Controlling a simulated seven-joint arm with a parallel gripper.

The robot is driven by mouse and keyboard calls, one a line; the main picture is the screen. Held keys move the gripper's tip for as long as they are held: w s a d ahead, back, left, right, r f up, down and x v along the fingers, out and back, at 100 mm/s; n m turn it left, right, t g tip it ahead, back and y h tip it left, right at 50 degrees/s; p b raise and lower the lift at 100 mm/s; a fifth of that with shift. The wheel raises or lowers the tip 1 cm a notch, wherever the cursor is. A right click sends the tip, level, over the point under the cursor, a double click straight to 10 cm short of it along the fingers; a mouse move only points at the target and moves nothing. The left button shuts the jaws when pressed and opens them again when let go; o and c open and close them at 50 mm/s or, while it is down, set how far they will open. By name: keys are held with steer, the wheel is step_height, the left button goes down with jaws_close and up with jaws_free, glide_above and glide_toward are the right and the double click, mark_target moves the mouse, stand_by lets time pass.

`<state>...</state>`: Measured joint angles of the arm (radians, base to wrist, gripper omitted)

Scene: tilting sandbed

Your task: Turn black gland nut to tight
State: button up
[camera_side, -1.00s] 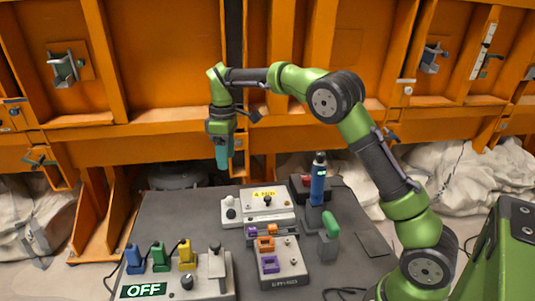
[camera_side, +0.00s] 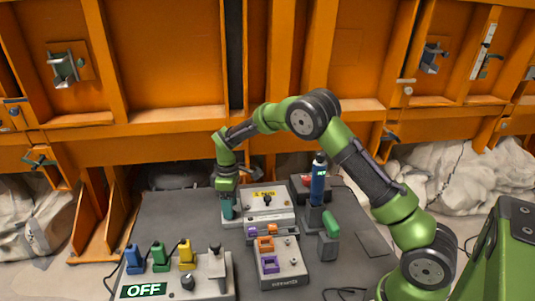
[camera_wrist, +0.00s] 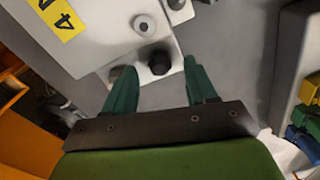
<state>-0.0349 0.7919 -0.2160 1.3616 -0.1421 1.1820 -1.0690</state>
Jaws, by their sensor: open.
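The black gland nut (camera_wrist: 159,62) shows in the wrist view as a dark round piece on a light bracket at the end of the white box (camera_wrist: 90,45). My gripper (camera_wrist: 157,68) is open, and its two green fingers stand on either side of the nut in that view. I cannot tell whether they touch it or how far above it they are. In the side view my gripper (camera_side: 228,210) points down at the left end of the white box (camera_side: 272,218) with the yellow label. The nut is hidden behind the gripper there.
A blue tool (camera_side: 318,182) stands upright right of the box, with a green-handled tool (camera_side: 331,226) nearby. A grey block (camera_side: 290,262) with purple and orange pieces is in front. A panel (camera_side: 212,270) with coloured plugs and an OFF display stands front left.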

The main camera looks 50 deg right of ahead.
steer(key=shift+f, duration=0.5)
jaws_close()
